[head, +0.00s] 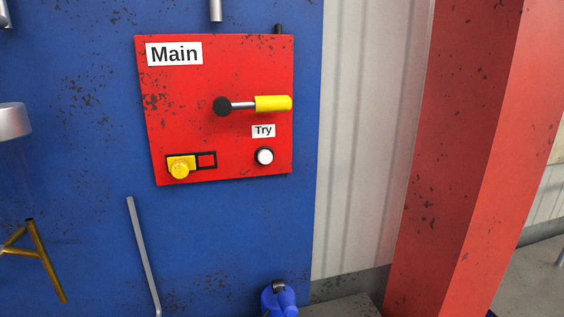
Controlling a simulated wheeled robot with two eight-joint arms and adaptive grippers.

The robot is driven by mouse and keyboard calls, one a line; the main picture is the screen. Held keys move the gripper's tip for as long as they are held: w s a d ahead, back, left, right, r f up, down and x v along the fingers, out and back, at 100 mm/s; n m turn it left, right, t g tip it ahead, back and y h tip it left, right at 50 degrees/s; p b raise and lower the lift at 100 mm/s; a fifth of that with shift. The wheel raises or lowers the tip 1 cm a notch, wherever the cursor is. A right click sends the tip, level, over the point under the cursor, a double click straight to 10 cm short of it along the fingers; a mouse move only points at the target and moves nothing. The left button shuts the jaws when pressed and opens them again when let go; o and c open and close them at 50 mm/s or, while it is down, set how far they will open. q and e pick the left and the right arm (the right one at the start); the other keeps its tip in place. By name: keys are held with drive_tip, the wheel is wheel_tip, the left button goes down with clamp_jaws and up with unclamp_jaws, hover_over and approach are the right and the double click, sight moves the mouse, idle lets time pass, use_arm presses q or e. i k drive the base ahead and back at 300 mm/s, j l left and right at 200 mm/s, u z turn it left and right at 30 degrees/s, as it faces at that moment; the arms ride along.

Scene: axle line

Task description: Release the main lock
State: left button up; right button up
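The red panel (220,130) labelled "Main" (174,54) is on a blue wall in the head view. A lever with a yellow grip (273,103) points right, roughly level, from a black pivot (222,106). At the panel's lower left, a yellow slide with a round knob (180,169) sits at the left end of a black frame. The right part of that frame is an open red window (206,160). Neither of my grippers is in view.
A blue object with a dark top (280,300) is at the bottom edge, partly cut off. A thin grey bar (144,255) is below the panel. A brass-coloured branched part (42,260) is at left. A red column (460,150) stands at right. The space before the panel looks clear.

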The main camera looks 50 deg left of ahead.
sight(179, 167)
drive_tip(key=u, duration=2.5)
